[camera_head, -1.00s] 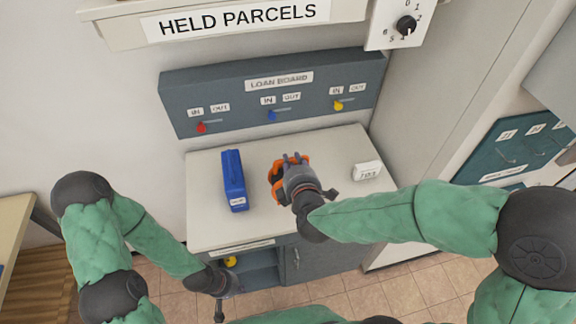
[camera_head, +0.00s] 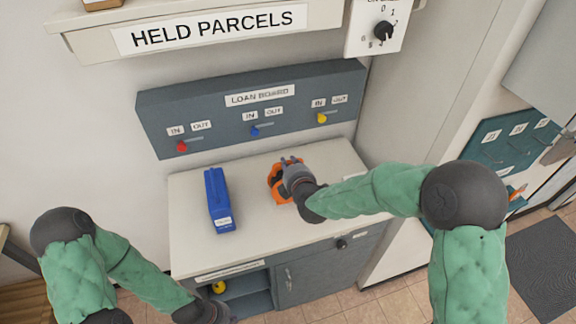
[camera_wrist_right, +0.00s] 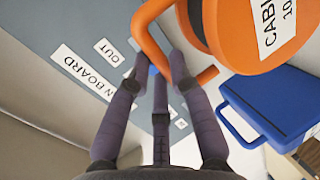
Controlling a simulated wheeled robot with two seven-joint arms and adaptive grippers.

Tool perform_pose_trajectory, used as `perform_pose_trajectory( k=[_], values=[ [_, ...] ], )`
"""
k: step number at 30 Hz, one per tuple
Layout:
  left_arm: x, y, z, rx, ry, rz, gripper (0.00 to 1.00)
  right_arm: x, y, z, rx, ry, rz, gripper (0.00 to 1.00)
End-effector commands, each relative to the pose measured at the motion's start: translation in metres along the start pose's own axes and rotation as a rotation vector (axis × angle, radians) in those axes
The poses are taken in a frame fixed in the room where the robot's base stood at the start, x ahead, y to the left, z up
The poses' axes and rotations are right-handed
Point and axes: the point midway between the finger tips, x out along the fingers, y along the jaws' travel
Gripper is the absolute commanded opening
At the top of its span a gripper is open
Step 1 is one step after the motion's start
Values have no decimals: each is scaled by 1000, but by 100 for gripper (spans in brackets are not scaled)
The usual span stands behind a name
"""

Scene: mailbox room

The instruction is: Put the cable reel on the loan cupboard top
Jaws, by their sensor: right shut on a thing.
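The orange cable reel (camera_head: 274,187) is at the loan cupboard top, right of the blue case; it also shows in the right wrist view (camera_wrist_right: 240,30), with a white label. My right gripper (camera_head: 290,172) is shut on its orange handle; the fingers close around the handle bar in the right wrist view (camera_wrist_right: 165,75). I cannot tell whether the reel touches the top or hangs just above it. The white loan cupboard top (camera_head: 250,228) has bare surface in front of the reel.
A blue case (camera_head: 217,200) stands on the top's left part and shows in the right wrist view (camera_wrist_right: 275,105). The loan board (camera_head: 250,105) is behind, with red, blue and yellow sliders. A yellow item (camera_head: 218,287) is in the open shelf. My right forearm crosses the top's right end.

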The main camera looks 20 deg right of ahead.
Motion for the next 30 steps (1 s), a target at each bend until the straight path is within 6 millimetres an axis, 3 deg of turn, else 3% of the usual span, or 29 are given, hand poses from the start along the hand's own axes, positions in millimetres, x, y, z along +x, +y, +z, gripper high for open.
perform_pose_trajectory(
  k=[5,15,28,29,30],
  values=[
    [1,0,0,0,0,0,0,6,2,4,0,-4,13,0],
    [8,-3,0,0,0,0,0,22,-29,6,0,-4,12,0],
    [11,-4,0,0,0,0,0,23,-32,6,0,-3,14,0],
    [10,-4,0,0,0,0,0,22,-38,5,0,0,1,30],
    [10,-4,0,0,0,0,0,22,-38,5,0,0,1,41]
  ],
)
